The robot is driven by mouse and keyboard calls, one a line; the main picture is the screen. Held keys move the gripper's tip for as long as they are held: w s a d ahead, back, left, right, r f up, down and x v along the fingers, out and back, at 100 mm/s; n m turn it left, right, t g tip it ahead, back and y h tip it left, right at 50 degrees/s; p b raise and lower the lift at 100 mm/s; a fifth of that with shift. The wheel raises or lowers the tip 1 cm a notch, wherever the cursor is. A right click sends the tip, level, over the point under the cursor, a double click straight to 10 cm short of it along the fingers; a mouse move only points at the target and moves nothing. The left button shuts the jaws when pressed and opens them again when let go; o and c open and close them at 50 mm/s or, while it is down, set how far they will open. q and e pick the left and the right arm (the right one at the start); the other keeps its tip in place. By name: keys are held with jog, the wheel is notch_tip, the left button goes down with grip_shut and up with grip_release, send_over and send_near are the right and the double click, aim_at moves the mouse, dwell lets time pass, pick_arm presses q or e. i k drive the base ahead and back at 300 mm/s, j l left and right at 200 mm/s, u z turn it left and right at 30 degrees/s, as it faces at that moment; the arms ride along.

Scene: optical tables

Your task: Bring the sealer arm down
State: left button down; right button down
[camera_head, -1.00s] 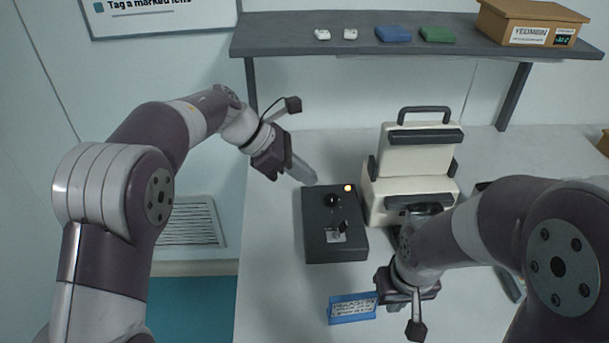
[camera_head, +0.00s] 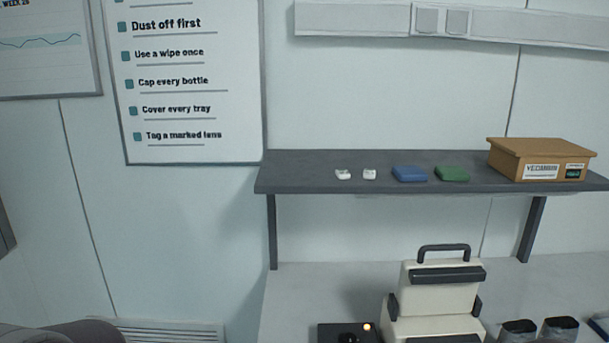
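The sealer (camera_head: 432,327) is a cream machine on the table at the lower right, cut off by the bottom edge. Its arm (camera_head: 437,294) stands raised at the back, with a dark bar across it and a black loop handle (camera_head: 443,253) on top. Neither of my grippers shows.
A black control box (camera_head: 330,332) with a lit amber lamp sits left of the sealer. Two dark, silvery-rimmed items (camera_head: 560,328) stand to its right. A grey shelf (camera_head: 310,180) above holds a cardboard box (camera_head: 540,160), blue and green packs and small white pieces.

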aim_at(433, 287)
jog(key=k+j+z, duration=0.1)
jog(key=j, duration=0.4)
jog(key=k+j+z, duration=0.1)
jog(key=j, duration=0.4)
jog(key=i+j+z, duration=0.1)
jog(key=i+j, duration=0.2)
jog(key=i+j+z, duration=0.1)
jog(key=i+j, duration=0.2)
jog(key=j, duration=0.15)
jog(key=i+j+z, duration=0.15)
jog(key=i+j, duration=0.1)
jog(key=j, duration=0.1)
